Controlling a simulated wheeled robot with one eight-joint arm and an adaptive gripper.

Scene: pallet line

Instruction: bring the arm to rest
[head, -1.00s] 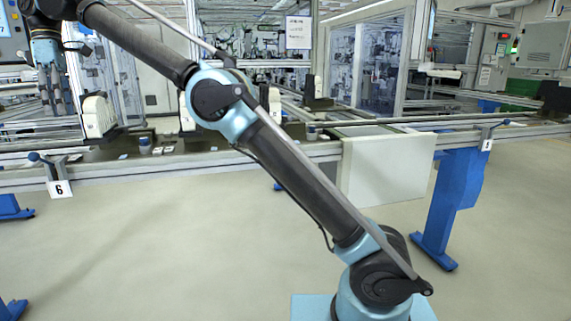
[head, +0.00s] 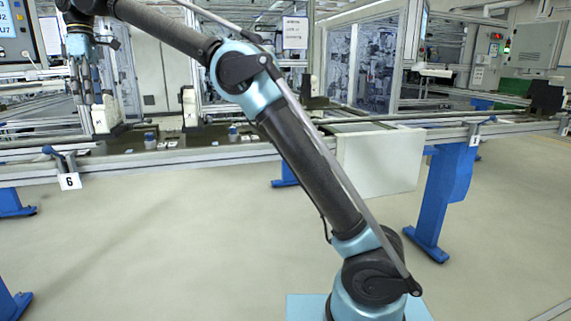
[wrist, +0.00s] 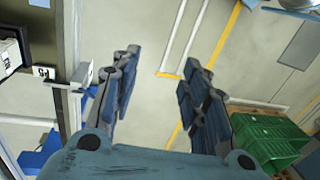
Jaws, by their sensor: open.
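My arm reaches from its base at the lower middle of the head view up to the upper left, bent at the elbow. My gripper (head: 85,82) hangs at the upper left of the head view, pointing down, in front of part of a white-faced part on the line. In the wrist view my gripper (wrist: 160,90) has its two fingers wide apart, with bare floor between them. It is open and holds nothing.
The line's metal rail (head: 230,157) crosses the head view, with a number 6 tag (head: 69,181) at left. Blue legs (head: 445,195) and a white panel (head: 380,160) stand right. A green crate (wrist: 268,140) is at right in the wrist view. Floor in front is clear.

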